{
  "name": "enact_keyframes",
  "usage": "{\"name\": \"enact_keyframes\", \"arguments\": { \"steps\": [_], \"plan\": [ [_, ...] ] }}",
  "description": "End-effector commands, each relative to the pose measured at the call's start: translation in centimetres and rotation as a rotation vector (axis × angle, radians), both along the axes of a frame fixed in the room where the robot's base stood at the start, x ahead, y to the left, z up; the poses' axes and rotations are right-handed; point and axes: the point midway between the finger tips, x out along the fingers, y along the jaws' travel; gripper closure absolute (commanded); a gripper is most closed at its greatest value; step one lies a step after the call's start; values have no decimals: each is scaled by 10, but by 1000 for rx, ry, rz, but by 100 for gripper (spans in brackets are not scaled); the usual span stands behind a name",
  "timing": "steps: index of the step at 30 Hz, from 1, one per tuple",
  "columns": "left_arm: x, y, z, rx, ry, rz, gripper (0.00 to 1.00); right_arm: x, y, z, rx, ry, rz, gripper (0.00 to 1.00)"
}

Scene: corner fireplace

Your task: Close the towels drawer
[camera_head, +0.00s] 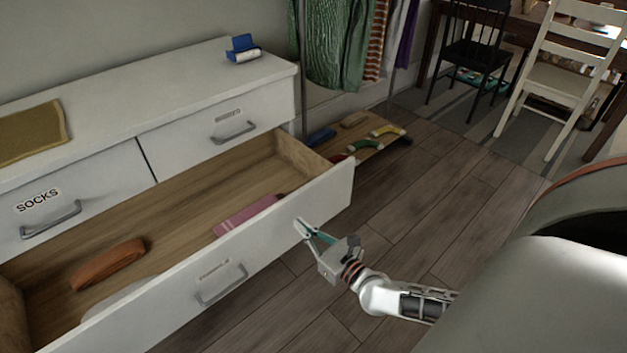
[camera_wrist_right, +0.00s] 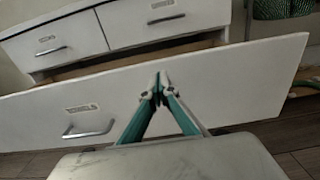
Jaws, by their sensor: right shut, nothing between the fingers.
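The wide lower drawer (camera_head: 262,250) of the white dresser stands pulled far out in the head view. My left gripper is not in view.
Inside the drawer lie a rolled orange-brown cloth (camera_head: 108,262) and a pink cloth (camera_head: 245,215). Two upper drawers, one labelled SOCKS (camera_head: 40,203), are shut. A low shoe rack (camera_head: 372,138) stands right of the dresser. The wooden floor (camera_head: 430,220) before the dresser is clear.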

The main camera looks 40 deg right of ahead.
Motion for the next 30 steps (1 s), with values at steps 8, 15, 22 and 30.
{"name": "enact_keyframes", "arguments": {
  "steps": [8, 15, 22, 30],
  "plan": [
    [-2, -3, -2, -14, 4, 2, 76, 46, 1, -1, 0, 0, -2, 100],
    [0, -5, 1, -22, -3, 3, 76, 62, 2, 0, -1, 0, -1, 100],
    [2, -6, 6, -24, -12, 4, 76, 63, 2, 0, -1, 0, 0, 100],
    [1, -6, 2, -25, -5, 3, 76, 67, 2, -1, -2, 1, 0, 100]
  ]
}}
